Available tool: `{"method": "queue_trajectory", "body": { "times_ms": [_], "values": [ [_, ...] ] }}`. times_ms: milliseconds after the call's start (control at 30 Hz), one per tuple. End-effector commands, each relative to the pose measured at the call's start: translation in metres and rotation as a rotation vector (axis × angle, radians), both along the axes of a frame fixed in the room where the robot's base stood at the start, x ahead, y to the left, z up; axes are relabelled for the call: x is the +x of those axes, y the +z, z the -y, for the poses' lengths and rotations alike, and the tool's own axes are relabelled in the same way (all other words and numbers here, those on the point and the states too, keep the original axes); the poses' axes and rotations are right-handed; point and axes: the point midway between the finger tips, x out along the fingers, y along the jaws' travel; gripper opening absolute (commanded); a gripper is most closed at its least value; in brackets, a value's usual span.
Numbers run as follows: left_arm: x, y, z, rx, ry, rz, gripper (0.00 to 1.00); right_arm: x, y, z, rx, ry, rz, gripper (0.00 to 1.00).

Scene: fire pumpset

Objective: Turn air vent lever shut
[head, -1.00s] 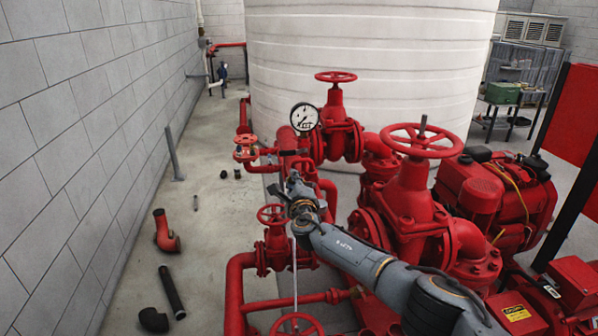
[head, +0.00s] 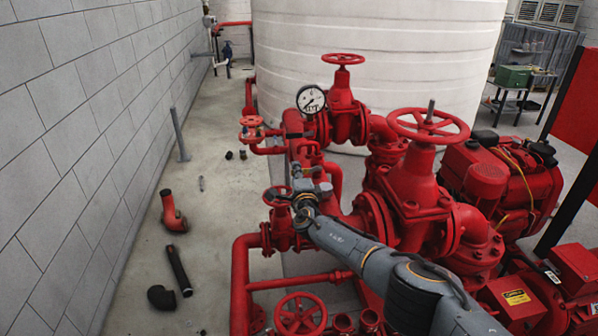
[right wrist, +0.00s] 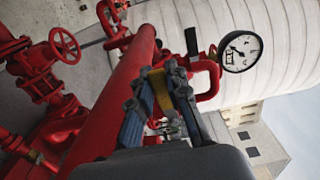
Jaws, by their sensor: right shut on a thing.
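My right gripper (head: 303,186) reaches in over the red pipework, near a small red handwheel (head: 277,196). In the right wrist view its dark fingers (right wrist: 158,98) are closed around a yellow piece (right wrist: 160,91), which looks like the air vent lever. The fingers hide most of it, and its angle cannot be told. A thick red pipe (right wrist: 118,95) runs beside the fingers. My left gripper is in neither view.
A pressure gauge (head: 310,98) stands just behind the gripper and also shows in the wrist view (right wrist: 240,50). Large red valves (head: 410,185) crowd the right side. Loose pipe pieces (head: 178,270) lie on the floor at left. A white tank (head: 370,60) stands behind.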

Motion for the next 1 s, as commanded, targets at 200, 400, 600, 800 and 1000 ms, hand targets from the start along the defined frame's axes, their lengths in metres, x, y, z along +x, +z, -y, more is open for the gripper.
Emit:
{"method": "queue_trajectory", "body": {
  "times_ms": [200,400,600,800,1000],
  "values": [
    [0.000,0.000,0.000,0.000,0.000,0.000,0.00,0.002,0.002,0.005,-0.009,-0.009,0.007,0.00],
    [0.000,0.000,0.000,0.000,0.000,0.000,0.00,0.002,0.001,0.004,-0.006,-0.007,0.004,0.41],
    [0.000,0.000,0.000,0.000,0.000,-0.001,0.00,0.001,0.001,0.002,-0.004,-0.004,0.003,0.41],
    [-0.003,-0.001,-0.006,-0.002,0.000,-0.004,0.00,-0.002,-0.001,0.001,0.000,-0.001,0.000,0.41],
    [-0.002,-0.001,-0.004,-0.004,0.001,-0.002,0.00,-0.012,-0.003,0.003,0.003,0.000,-0.001,0.41]
  ]
}}
